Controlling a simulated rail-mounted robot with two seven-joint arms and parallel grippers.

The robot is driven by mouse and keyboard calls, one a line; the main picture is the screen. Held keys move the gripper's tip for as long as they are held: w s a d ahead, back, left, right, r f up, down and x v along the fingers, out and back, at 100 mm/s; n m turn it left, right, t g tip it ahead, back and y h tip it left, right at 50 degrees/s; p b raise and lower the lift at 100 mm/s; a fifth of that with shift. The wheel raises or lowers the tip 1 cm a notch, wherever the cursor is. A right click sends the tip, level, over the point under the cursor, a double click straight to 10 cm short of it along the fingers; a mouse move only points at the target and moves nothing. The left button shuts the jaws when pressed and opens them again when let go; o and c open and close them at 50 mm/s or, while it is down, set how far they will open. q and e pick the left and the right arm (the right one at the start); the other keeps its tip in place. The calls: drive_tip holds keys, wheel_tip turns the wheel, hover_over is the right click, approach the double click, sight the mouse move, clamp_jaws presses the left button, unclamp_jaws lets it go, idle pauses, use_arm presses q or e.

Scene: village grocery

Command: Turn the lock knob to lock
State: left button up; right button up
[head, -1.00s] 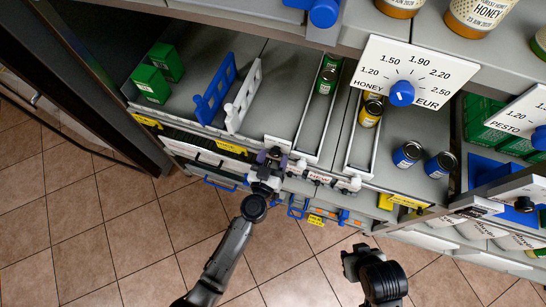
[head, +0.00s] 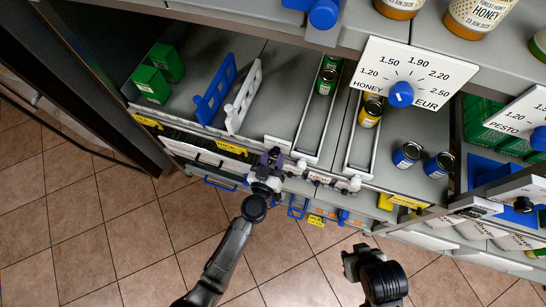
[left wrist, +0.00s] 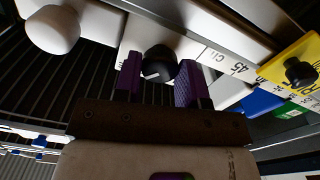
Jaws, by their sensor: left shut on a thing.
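The lock knob (left wrist: 158,62) is a black round knob with a white mark, on a pale shelf-front strip in the left wrist view. My left gripper (left wrist: 160,78) has its purple fingers on either side of the knob and is shut on it. In the head view my left gripper (head: 272,158) is at the front edge of the middle shelf, and the knob is hidden or too small to make out there. My right gripper (head: 356,262) hangs over the floor at lower centre, away from the shelf; its finger opening is unclear.
A white round knob (left wrist: 52,29) and a yellow tag with another black knob (left wrist: 299,71) flank the gripper. White and blue dividers (head: 243,95), cans (head: 407,155) and green boxes (head: 151,84) stand on the shelf. The tiled floor (head: 120,235) in front is clear.

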use_arm(q)
drive_tip(key=n, duration=0.4)
drive_tip(key=shift+p, duration=0.35)
drive_tip(key=n, duration=1.2)
drive_tip(key=shift+n, duration=0.7)
drive_tip(key=o, duration=0.9)
drive_tip(key=shift+s, duration=0.1)
